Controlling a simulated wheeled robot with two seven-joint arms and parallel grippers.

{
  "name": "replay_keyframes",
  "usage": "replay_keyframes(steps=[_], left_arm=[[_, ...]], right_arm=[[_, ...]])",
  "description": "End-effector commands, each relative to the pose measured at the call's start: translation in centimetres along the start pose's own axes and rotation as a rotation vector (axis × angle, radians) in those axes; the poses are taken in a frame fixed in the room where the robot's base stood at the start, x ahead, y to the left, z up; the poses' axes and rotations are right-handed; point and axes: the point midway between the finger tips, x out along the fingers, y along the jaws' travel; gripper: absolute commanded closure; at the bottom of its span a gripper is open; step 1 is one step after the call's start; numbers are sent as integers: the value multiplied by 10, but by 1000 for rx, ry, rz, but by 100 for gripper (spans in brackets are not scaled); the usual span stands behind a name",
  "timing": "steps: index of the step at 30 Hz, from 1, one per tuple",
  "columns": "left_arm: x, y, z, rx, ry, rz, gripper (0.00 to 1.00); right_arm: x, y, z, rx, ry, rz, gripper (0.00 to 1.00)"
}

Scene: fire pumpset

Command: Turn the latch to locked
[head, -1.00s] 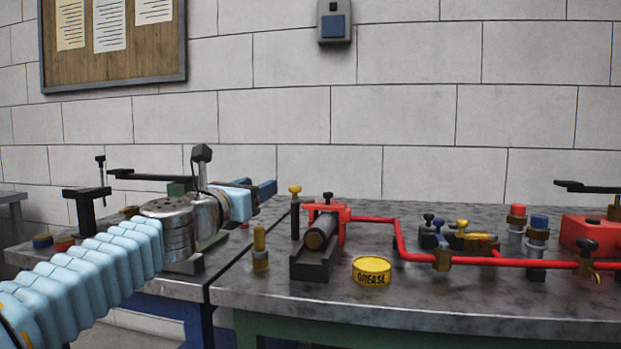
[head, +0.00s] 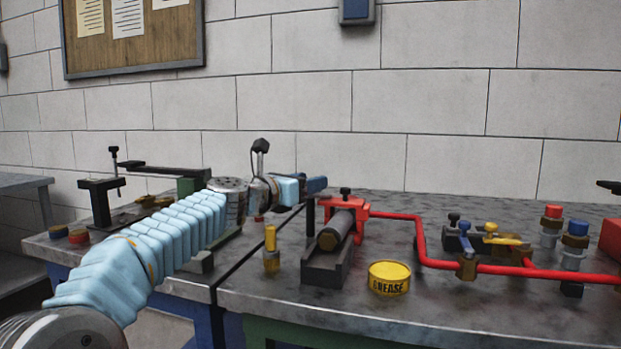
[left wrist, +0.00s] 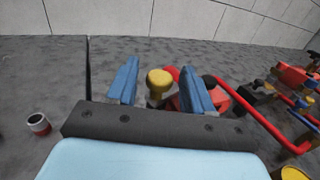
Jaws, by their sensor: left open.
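A yellow round knob (left wrist: 159,80) on a short stem shows in the left wrist view. It stands between the two blue fingers of my left gripper (left wrist: 158,75). The fingers are open, one on each side, and I see no clear grip on it. In the head view my left gripper (head: 316,185) is above a dark post (head: 310,215) beside the red bracket (head: 354,208), and it hides the knob there. No locked or unlocked marking is readable, and I cannot tell for sure that this knob is the latch. My right gripper is not in view.
A dark cylinder (head: 337,230) lies in a cradle by the bracket. A red pipe (head: 415,240) runs right to small valves. A yellow grease tin (head: 389,277) and a yellow-topped post (head: 270,248) stand in front. Bare bench (head: 330,305) lies along the front edge.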

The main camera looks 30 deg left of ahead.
Motion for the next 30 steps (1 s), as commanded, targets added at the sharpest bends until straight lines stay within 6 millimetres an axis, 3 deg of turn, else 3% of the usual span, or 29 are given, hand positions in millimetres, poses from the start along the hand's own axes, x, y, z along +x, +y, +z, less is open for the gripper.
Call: replay_keyframes(steps=[4,13,23,30], left_arm=[[11,0,0,0,0,0,49],[13,0,0,1,-1,0,50],[12,0,1,1,-2,1,99],[14,2,2,-1,1,-88,99]], right_arm=[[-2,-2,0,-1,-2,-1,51],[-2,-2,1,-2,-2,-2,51],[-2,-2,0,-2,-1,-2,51],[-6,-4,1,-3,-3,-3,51]])
